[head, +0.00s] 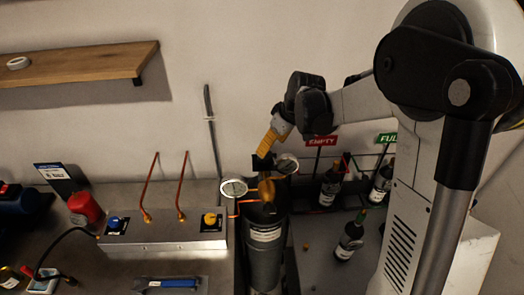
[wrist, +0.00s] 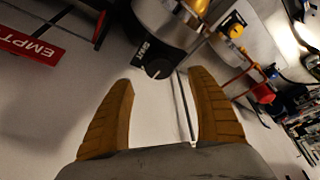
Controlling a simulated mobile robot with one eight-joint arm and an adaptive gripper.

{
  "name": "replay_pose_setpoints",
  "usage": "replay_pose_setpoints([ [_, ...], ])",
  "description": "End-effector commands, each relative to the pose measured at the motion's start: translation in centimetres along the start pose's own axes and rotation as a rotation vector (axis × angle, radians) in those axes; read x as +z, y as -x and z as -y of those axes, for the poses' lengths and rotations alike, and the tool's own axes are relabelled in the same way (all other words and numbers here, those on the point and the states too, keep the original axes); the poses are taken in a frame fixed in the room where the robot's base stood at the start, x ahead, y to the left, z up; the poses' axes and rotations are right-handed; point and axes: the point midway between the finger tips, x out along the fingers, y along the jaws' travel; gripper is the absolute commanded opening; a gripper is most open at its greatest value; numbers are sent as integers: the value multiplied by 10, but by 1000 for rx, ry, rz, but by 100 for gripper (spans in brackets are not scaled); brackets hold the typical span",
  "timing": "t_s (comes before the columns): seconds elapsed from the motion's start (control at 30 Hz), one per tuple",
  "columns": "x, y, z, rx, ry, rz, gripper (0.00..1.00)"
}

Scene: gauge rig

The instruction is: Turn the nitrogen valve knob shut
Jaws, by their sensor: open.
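The grey gas cylinder (head: 264,255) stands upright with a brass regulator (head: 266,190) and two round gauges on top. A round black knob with a white mark (wrist: 159,69) shows in the wrist view beside a silver gauge body (wrist: 160,22). My gripper (head: 265,151), with yellow fingers, is just above the regulator. In the wrist view its fingers (wrist: 157,84) are open and empty. The black knob lies beyond the gap between the fingertips, apparently apart from both.
A metal box (head: 160,235) at left carries a blue knob (head: 115,224), a yellow knob (head: 210,219) and copper pipes. A blue-handled tool (head: 175,284) lies in front. Several dark bottles (head: 349,238) stand right of the cylinder, near EMPTY (head: 321,141) and FULL signs (head: 387,138).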

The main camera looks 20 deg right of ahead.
Motion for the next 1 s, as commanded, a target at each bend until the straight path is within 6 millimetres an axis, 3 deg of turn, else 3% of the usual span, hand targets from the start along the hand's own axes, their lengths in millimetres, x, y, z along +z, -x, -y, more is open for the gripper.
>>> replay_pose_setpoints([
  [0.1, 0, -27, 0, 0, 0, 0, 68],
  [0.3, 0, -57, 0, 1, 0, 0, 68],
  [0.73, 0, -68, 0, 1, -1, 0, 68],
  [0.9, 0, -68, 0, 1, -1, 0, 17],
  [1.0, 0, -68, 0, 1, -1, 0, 14],
])
